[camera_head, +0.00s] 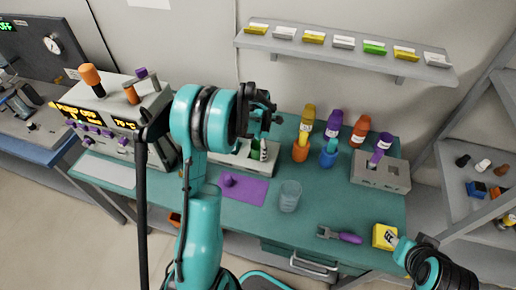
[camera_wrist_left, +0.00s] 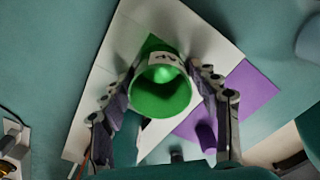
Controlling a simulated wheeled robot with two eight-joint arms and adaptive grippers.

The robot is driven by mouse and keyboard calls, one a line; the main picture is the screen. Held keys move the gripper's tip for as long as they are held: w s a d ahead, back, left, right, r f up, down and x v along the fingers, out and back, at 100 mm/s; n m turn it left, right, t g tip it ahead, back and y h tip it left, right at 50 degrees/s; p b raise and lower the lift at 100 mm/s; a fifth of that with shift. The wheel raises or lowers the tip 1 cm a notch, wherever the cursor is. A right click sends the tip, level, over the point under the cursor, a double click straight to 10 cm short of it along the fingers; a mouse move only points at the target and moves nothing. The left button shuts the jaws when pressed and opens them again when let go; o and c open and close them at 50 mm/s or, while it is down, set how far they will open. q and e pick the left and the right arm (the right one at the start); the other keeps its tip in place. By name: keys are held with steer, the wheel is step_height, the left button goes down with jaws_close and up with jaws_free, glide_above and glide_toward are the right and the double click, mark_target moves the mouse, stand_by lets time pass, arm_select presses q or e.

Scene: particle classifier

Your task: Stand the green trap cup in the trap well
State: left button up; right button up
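The green trap cup (camera_wrist_left: 162,92) has a pale label and its open mouth faces the left wrist camera. My left gripper (camera_wrist_left: 165,72) has a finger on each side of it, close against its wall. In the head view the gripper (camera_head: 262,118) is above the pale block (camera_head: 232,158), with the green cup (camera_head: 262,152) below its fingers. The block also shows under the cup in the left wrist view (camera_wrist_left: 98,85). The cup hides the trap well, so I cannot tell how deep it sits. My right gripper (camera_head: 408,252) is at the lower right; its fingers are unclear.
A purple mat (camera_head: 250,192) lies in front of the block, with a clear beaker (camera_head: 290,195) beside it. Coloured cups stand behind, near a grey holed rack (camera_head: 380,172). A purple-handled tool (camera_head: 340,236) and a yellow box (camera_head: 384,236) lie at the front right.

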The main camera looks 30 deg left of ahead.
mark_target(258, 145)
arm_select(q)
steer(key=shift+r, duration=0.15)
steer(key=shift+r+p, duration=0.25)
steer(key=shift+p, duration=0.05)
step_height(258, 145, up, 12)
steer(key=p, duration=0.3)
steer(key=s+d+r+m+t, duration=0.3)
steer(key=s+d+r+m, duration=0.45)
steer(key=m, duration=0.45)
steer(key=s+d+m+t, duration=0.2)
steer(key=s+d+m, duration=0.2)
steer(key=m, duration=0.5)
steer(key=s+d+m+t, duration=0.2)
steer(key=s+d+m, duration=0.2)
steer(key=s+m, duration=0.3)
steer(key=shift+s+r+m, duration=0.25)
steer(key=shift+r+m, duration=0.05)
steer(key=shift+m, duration=0.6)
